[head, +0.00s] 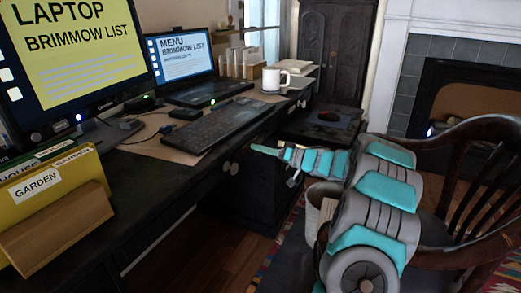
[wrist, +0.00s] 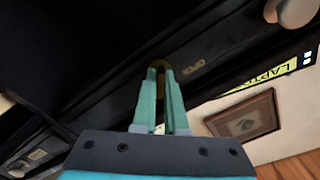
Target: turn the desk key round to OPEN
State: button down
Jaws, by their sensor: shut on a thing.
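The desk key shows in the wrist view as a small brass-coloured bow (wrist: 161,63) against the dark desk front (wrist: 110,85). My gripper (wrist: 160,72) is shut on it, with its two teal fingers close together at the tips. Faint lettering that seems to read OPEN (wrist: 195,68) is on the desk front just right of the key, upside down in this view. How far the key is turned I cannot tell. In the head view my gripper (head: 256,149) reaches left to the desk front, and the key is hidden there.
A pale round knob (wrist: 294,11) sits on the desk front, right of my gripper in the wrist view. On the desk (head: 150,180) are a keyboard (head: 205,125), a laptop (head: 180,60) and a white mug (head: 271,79). A wooden chair (head: 450,165) stands close beside my arm.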

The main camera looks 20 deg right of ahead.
jog(key=shift+n, duration=0.3)
jog(key=n, duration=0.2)
jog(key=shift+n+b, duration=0.3)
jog(key=n+b, duration=0.2)
jog(key=n, duration=0.2)
jog(key=shift+s+f+n, duration=0.1)
jog(key=shift+n, duration=0.2)
jog(key=n+b, duration=0.3)
jog(key=n, duration=0.1)
jog(key=shift+a+n, duration=0.1)
jog(key=shift+n, duration=0.2)
jog(key=shift+n+b, duration=1.45)
jog(key=shift+n, duration=0.45)
jog(key=c, duration=1)
grip_release()
jog(key=shift+o, duration=0.2)
jog(key=shift+s, duration=0.1)
